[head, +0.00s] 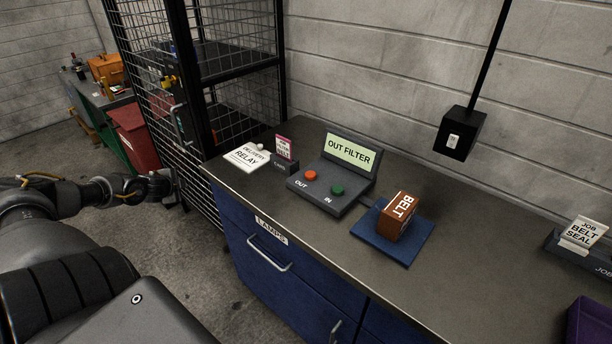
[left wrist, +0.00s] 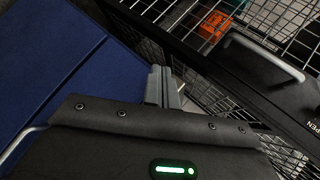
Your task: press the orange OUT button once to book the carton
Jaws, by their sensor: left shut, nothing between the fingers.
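The console's screen (head: 350,151) reads OUT FILTER. A brown carton marked BELT (head: 397,215) stands on a blue mat (head: 412,248) right of the console. My left gripper (head: 176,193) is off the counter's left end, in front of the mesh cage and apart from the console. In the left wrist view its fingers (left wrist: 162,86) are shut together with nothing between them. My right gripper is not in view.
The counter (head: 470,252) has blue drawers (head: 268,262) below. A job card holder (head: 582,252) and a purple bin (head: 590,322) are at right. A black mesh cage (head: 235,70) stands behind.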

